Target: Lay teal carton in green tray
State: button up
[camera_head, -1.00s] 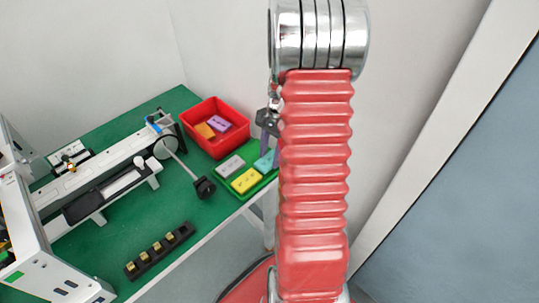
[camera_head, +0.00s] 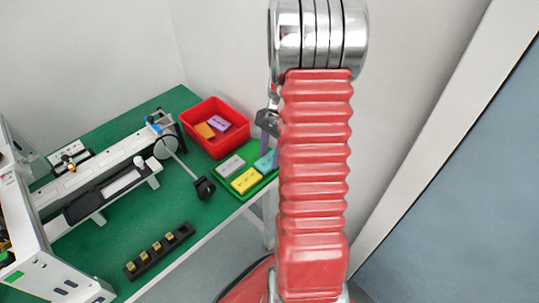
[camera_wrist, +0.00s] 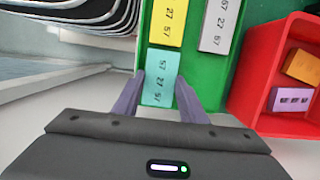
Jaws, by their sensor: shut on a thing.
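The teal carton (camera_wrist: 160,78) is between the two fingers of my gripper (camera_wrist: 160,92) in the wrist view, and the fingers are shut on it. It lies over the near end of the green tray (camera_wrist: 196,62), beside the yellow carton (camera_wrist: 167,22); I cannot tell whether it touches the tray floor. In the head view the teal carton (camera_head: 264,161) shows at the right end of the green tray (camera_head: 222,184), partly hidden by my gripper (camera_head: 272,150) and my red arm. The tray also holds the yellow carton (camera_head: 246,181) and a grey carton (camera_head: 230,165).
A red bin (camera_head: 236,141) with orange and purple cartons stands just behind the tray. A dark round-ended lever (camera_head: 204,188) stands left of the tray. A black rack (camera_head: 160,250) with several brass pieces lies on the green table (camera_head: 120,228) in front. A wall rises behind.

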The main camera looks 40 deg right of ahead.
jog(key=shift+f, duration=0.35)
dwell(0.4)
jog(key=o, duration=0.8)
jog(key=shift+o, duration=0.5)
jog(key=shift+s, duration=0.15)
jog(key=shift+w+d+r, duration=0.1)
jog(key=shift+d+r, duration=0.15)
jog(key=shift+r, duration=1)
jog(key=shift+w+d+r, duration=0.1)
jog(key=shift+d+r, duration=0.15)
jog(key=shift+r, duration=0.95)
jog(key=shift+w+d+r, duration=0.1)
jog(key=shift+d+r, duration=0.15)
jog(key=shift+r, duration=1)
